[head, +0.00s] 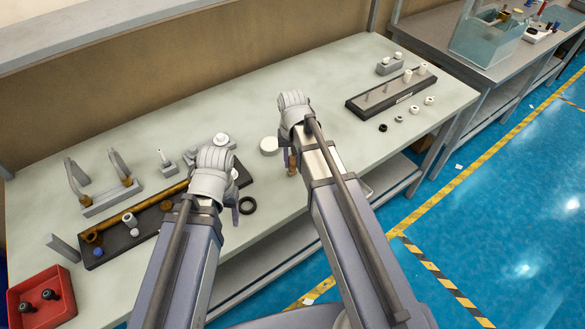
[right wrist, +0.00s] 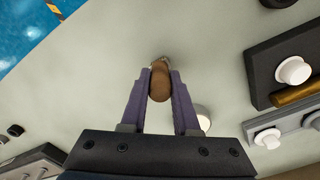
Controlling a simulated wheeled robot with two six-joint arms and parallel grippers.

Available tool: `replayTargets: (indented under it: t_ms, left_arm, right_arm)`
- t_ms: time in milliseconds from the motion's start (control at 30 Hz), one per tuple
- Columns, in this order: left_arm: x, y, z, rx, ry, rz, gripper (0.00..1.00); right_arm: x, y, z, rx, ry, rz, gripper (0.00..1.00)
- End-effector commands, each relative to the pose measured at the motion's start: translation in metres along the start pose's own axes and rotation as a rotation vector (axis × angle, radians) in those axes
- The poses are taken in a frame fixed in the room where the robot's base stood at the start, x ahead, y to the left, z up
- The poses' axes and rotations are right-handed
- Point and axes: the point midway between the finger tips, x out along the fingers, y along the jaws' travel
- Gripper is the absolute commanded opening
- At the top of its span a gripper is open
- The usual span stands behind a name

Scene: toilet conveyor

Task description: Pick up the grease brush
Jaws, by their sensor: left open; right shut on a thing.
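The grease brush has a rounded brown wooden handle. In the right wrist view the grease brush (right wrist: 159,88) is between the two purple fingers of my right gripper (right wrist: 160,84), which is shut on it. A grey end of the brush shows beyond the fingertips. In the head view the brush (head: 292,165) shows as a small brown piece under my right gripper (head: 290,162), near the table's front edge. The wrist partly hides it, and I cannot tell whether it touches the table.
A white round tin (head: 269,146) stands just left of my right gripper. A dark tray with a brass rod (head: 145,212) lies at left, near a red bin (head: 40,303). A dark block with pegs (head: 391,94) and small rings are at right. The table's back middle is clear.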

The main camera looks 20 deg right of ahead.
Motion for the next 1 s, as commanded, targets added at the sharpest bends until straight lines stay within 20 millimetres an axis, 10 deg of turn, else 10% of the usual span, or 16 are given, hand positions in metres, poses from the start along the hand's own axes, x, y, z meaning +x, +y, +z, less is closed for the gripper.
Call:
replayTargets:
  t_ms: [567, 1000]
  left_arm:
    - [-0.003, 0.000, 0.000, 0.000, 0.000, 0.000, 0.61]
    - [-0.052, -0.005, 0.003, 0.000, 0.000, 0.000, 0.61]
  right_arm:
    - [-0.003, 0.000, 0.000, 0.000, 0.000, 0.000, 0.00]
    - [-0.052, 0.000, 0.000, 0.000, 0.000, 0.000, 0.00]
